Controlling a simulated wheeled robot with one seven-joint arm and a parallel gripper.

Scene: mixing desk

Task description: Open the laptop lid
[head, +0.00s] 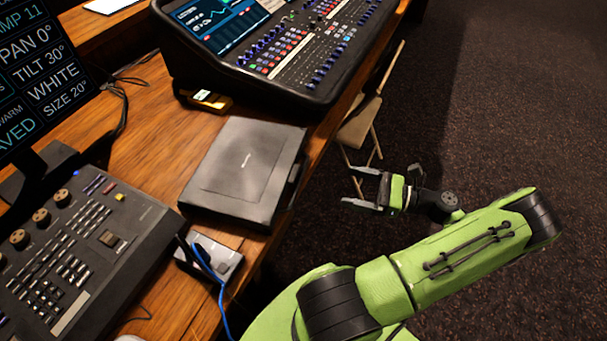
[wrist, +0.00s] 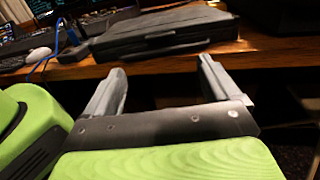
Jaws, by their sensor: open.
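A closed dark grey laptop (head: 245,168) lies flat on the wooden desk, near its edge, in the head view. Its lid is down on its base. In the wrist view the laptop (wrist: 165,33) shows its front or side edge ahead of the fingers, with a handle-like part on that edge. My gripper (head: 352,187) is open and empty, over the floor to the right of the laptop and apart from it. Its two fingers also show in the wrist view (wrist: 162,85), spread apart with nothing between them, pointing toward the desk edge.
A mixing console (head: 285,50) stands behind the laptop. A lighting controller (head: 75,255) stands at the left, with a monitor (head: 35,75) beyond. A small box (head: 208,257) with a blue cable lies near the laptop. A folding chair (head: 365,120) stands beside the desk. The floor at right is clear.

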